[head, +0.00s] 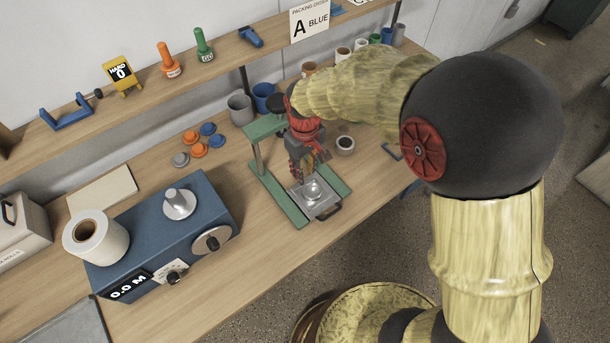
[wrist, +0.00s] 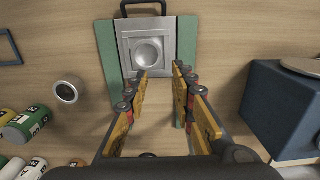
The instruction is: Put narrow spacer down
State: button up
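My gripper (head: 309,169) is over the green press frame (head: 266,179), above its metal tray (head: 323,208). In the wrist view the two fingers (wrist: 160,74) stand apart with nothing visible between them. The tray in the wrist view (wrist: 128,42) has a dark handle and a square plate with a round, shiny hollow (wrist: 149,51). I see no piece that is clearly the narrow spacer. A small grey ring-shaped piece (head: 345,144) stands upright on the table, apart from the press; it also shows in the wrist view (wrist: 66,92). I cannot tell whether it is the spacer.
A blue machine (head: 150,240) with a white roll (head: 96,238) stands left of the press. Orange, blue and grey caps (head: 198,150) lie behind. Cups (head: 240,109) line the back under a shelf (head: 160,90). Bare table lies in front of the press.

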jog(key=shift+r, duration=0.4)
jog(key=s+d+r+m+t, duration=0.2)
jog(key=s+d+r, duration=0.35)
jog(key=r, duration=0.35)
jog(key=s+d+r+m+t, duration=0.25)
jog(key=s+d+r, duration=0.35)
jog(key=r, duration=0.4)
jog(key=s+d+r+m+t, duration=0.1)
jog(key=s+d+r+m, duration=0.1)
jog(key=s+d, duration=0.3)
jog(key=shift+s+r, duration=0.15)
jog(key=shift+s, duration=0.85)
notch_tip(320, 180, down, 4)
jog(key=b, duration=0.4)
